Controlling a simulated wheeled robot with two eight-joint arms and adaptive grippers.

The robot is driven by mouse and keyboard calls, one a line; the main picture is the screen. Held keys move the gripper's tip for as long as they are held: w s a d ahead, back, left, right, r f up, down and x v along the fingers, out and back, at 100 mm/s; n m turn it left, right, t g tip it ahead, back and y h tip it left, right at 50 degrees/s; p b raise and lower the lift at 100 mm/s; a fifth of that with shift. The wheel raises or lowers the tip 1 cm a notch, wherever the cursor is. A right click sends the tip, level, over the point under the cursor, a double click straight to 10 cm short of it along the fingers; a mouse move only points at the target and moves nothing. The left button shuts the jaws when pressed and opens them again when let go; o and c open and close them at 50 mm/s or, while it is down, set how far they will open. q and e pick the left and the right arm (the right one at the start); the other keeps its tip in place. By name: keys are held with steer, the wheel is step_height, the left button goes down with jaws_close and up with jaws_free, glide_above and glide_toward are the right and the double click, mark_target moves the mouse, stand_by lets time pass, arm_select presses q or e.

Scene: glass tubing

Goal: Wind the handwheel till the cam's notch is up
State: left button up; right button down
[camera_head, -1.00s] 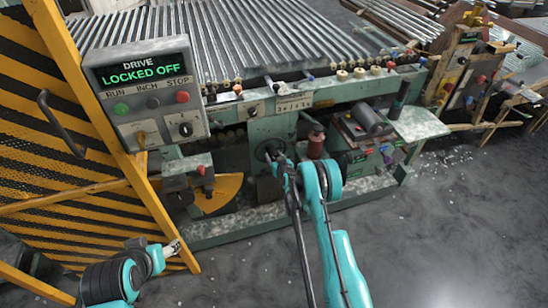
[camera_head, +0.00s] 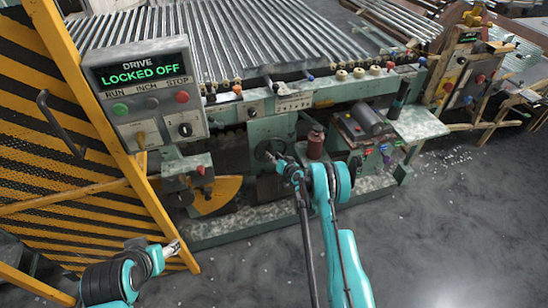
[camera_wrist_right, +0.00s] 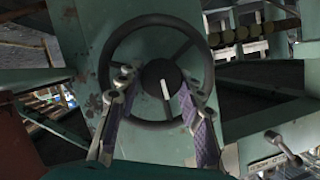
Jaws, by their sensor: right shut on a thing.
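The handwheel is a dark ring (camera_wrist_right: 205,60) with a black hub (camera_wrist_right: 150,74) bearing a white pointer mark, nearly upright in the right wrist view. In the head view the wheel (camera_head: 265,147) is small on the green machine front. My right gripper (camera_wrist_right: 158,88) is shut on the handwheel, its fingers on either side of the hub inside the rim. In the head view my right gripper (camera_head: 275,158) partly covers the wheel. I cannot make out the cam or its notch for certain. My left gripper (camera_head: 174,247) is low at the left, away from the wheel; its jaws are too small to read.
A control box (camera_head: 140,88) reads "DRIVE LOCKED OFF". A yellow-black striped guard (camera_head: 60,150) stands at the left. A yellow curved plate (camera_head: 219,194) sits low beside the wheel. A brown spool (camera_head: 315,145) stands right of it.

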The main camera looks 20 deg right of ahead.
stand_by(0.4)
steer(key=c, duration=1)
jaws_free()
steer(key=v, duration=0.7)
steer(key=shift+s+d, duration=0.15)
steer(key=shift+s, duration=0.1)
